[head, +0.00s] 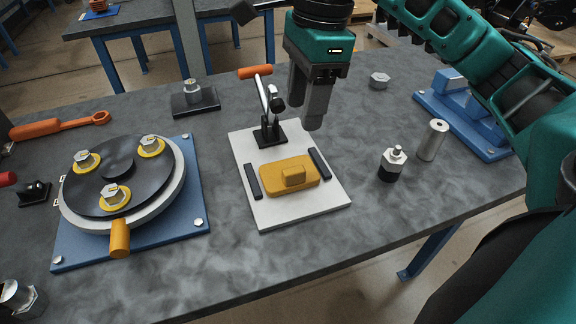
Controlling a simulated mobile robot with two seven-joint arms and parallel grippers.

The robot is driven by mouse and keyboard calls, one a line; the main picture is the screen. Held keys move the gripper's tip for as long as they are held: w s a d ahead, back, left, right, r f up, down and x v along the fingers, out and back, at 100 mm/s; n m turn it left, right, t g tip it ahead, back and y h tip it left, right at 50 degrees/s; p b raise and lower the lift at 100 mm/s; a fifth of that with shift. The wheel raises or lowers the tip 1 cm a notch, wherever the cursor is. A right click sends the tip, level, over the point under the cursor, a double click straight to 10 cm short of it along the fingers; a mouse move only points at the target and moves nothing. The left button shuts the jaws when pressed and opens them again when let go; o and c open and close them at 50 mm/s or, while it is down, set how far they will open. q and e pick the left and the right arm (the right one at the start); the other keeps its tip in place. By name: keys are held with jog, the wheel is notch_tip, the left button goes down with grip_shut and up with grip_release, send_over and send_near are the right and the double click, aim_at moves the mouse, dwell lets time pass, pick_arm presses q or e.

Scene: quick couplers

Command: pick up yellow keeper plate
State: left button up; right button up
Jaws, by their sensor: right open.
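The yellow keeper plate (272,178) lies flat on a white base plate (296,217), between two dark rails. It has a raised yellow block on top. A toggle clamp (267,108) with an orange handle stands at the back of the base plate, its lever raised. My right gripper (307,112) points down above the back right part of the base plate, behind and above the keeper plate and apart from it. It is open and I see nothing between its fingers. My left gripper is not in view.
A round black turntable (118,172) with several hex fittings sits on a blue plate at the left. A hex fitting (393,163) and a metal cylinder (432,140) stand at the right. A blue fixture (465,118) is farther right.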

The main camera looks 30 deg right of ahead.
send_over(294, 170)
jog(key=f, duration=0.7)
jog(key=shift+s+d+f+b, duration=0.15)
jog(key=shift+s+d+b, duration=0.05)
jog(key=shift+b, duration=0.2)
notch_tip(294, 170, down, 5)
jog(key=shift+w+a+f, duration=0.1)
jog(key=shift+w+f, duration=0.05)
grip_shut()
